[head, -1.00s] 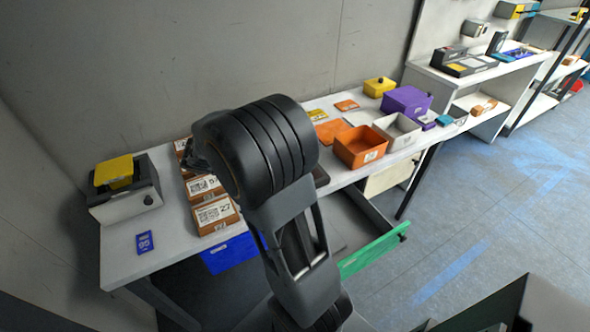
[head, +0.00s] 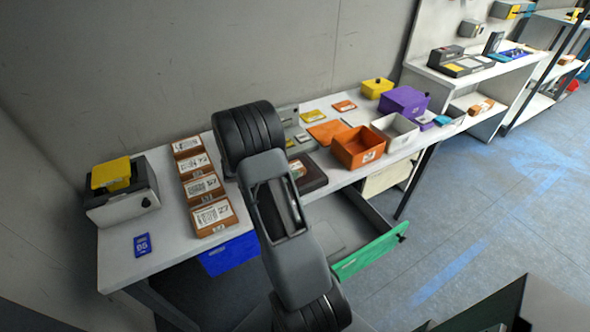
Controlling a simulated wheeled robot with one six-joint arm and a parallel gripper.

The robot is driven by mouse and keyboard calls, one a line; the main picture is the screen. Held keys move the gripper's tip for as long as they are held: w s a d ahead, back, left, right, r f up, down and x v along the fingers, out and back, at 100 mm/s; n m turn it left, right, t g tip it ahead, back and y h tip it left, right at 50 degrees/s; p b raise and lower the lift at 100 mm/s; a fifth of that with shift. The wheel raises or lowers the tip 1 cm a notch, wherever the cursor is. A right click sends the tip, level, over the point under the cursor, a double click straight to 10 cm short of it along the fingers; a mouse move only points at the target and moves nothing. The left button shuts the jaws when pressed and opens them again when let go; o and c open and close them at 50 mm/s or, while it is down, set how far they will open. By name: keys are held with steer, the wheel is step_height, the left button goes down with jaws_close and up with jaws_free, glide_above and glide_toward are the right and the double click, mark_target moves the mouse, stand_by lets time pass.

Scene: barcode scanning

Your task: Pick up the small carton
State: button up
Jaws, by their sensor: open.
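Several small brown cartons with white printed labels stand in a row on the left part of the table. The nearest carton (head: 214,215) is at the front edge, another (head: 203,188) is just behind it, and more (head: 194,165) run toward the wall. I cannot tell which one is the small carton of the task. My black and grey arm rises in front of the table, just right of the row. My gripper itself does not show; the arm's thick black joint hides that area. No carton is seen held.
A grey device with a yellow top (head: 112,175) and a blue card (head: 142,244) lie left of the cartons. A dark box (head: 310,178) is right of my arm. An orange bin (head: 359,147) stands farther right. The green-fronted drawer (head: 370,252) is pulled open.

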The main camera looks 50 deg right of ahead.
mark_target(298, 165)
steer(key=shift+p+x, duration=0.4)
steer(key=shift+x, duration=2.3)
steer(key=shift+c, duration=0.3)
steer(key=c, duration=1)
